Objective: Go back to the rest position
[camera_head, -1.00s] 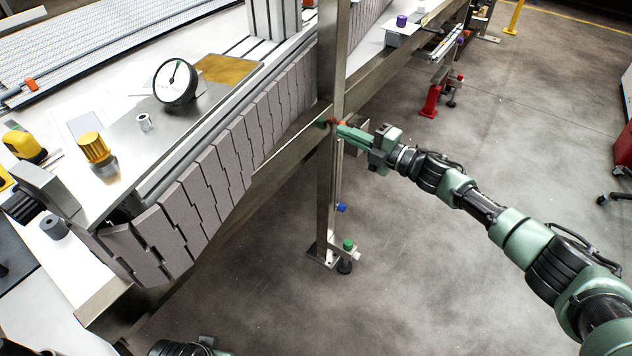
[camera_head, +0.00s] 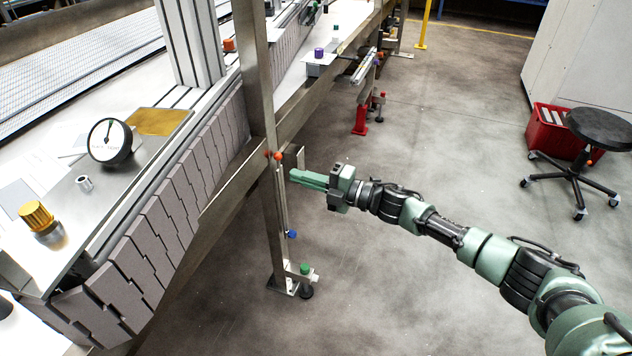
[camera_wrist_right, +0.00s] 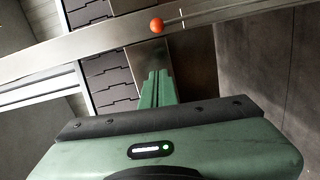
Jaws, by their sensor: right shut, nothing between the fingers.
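My right gripper (camera_head: 308,180) is in the middle of the head view, at the end of my outstretched green and black right arm. Its fingers are together and hold nothing. It points left, at the steel upright post (camera_head: 262,110) of the conveyor frame, with a small gap visible in the picture. In the right wrist view the closed green fingers (camera_wrist_right: 157,88) point at the frame, below an orange ball knob (camera_wrist_right: 156,25). My left gripper shows in neither view.
The conveyor (camera_head: 150,235) with its grey slatted belt runs along the left. A dial gauge (camera_head: 110,142) and a yellow-capped part (camera_head: 36,215) sit on its plate. A black stool (camera_head: 590,130) and red crate (camera_head: 548,135) stand at right. The floor between is clear.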

